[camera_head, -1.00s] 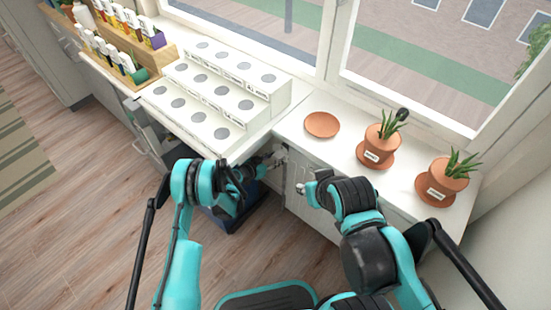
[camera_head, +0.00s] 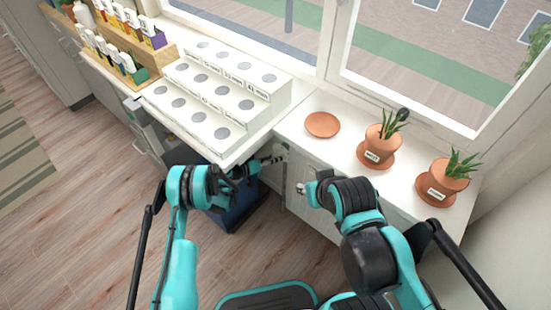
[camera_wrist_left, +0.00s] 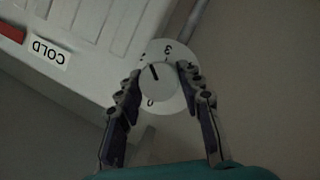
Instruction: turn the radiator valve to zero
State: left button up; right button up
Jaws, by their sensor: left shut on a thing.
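The radiator valve (camera_wrist_left: 158,78) shows in the left wrist view as a pale round knob on a white dial plate with dark numerals. A 3 is at the top of the plate and a 0 at the bottom. The knob's dark pointer line slants up and left, away from the 0. My left gripper (camera_wrist_left: 153,84) is shut on the knob, one finger on each side. In the head view my left gripper (camera_head: 277,159) reaches under the worktop, where the valve cannot be made out. My right gripper (camera_head: 302,187) is partly seen in front of the cabinet; its jaws are unclear.
A white ribbed radiator (camera_wrist_left: 95,35) with an upside-down COLD label (camera_wrist_left: 47,53) and a red mark lies beside the valve. Above are a stepped white stand (camera_head: 215,95), an empty terracotta saucer (camera_head: 322,125) and two potted plants (camera_head: 383,140) (camera_head: 443,178) on the sill. Wooden floor is clear at left.

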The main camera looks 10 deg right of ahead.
pick_arm(q)
jog(key=shift+w, duration=0.1)
dwell(0.4)
jog(key=o, duration=1.2)
jog(key=shift+c, duration=0.2)
jog(key=v, duration=1.2)
jog(key=shift+w, duration=0.1)
